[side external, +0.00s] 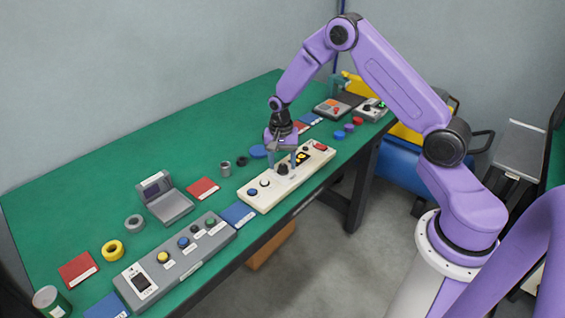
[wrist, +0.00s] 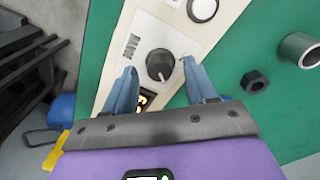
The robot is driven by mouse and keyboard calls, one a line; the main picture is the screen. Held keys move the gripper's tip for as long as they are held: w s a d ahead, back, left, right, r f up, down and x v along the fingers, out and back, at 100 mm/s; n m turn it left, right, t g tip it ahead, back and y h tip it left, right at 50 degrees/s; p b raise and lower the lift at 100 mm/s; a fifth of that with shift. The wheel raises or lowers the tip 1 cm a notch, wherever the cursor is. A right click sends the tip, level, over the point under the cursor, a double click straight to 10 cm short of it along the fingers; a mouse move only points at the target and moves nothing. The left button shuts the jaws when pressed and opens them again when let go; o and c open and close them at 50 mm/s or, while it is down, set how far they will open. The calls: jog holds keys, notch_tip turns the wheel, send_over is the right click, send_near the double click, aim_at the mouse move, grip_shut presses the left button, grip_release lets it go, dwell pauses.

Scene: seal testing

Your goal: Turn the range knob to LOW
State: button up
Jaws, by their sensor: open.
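The range knob (wrist: 160,65) is a round black knob with a pointer ridge on a cream panel (wrist: 221,37). Small printing stands beside it, too small to read. In the side view the knob (side external: 282,169) sits mid-length on the cream panel (side external: 261,197). My gripper (wrist: 156,75) is open in the wrist view, its two blue fingers on either side of the knob. Whether either finger touches the knob I cannot tell. In the side view my gripper (side external: 282,174) points down over the knob.
The panel also has a white button (wrist: 202,9), an amber display (side external: 302,157) and a red button (side external: 320,147). A grey control box (side external: 182,270) stands to the left. A grey ring (side external: 226,169) and a dark nut (side external: 242,161) lie behind the panel on the green table (side external: 80,205).

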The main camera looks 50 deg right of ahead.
jog(key=shift+f, duration=0.35)
grip_shut()
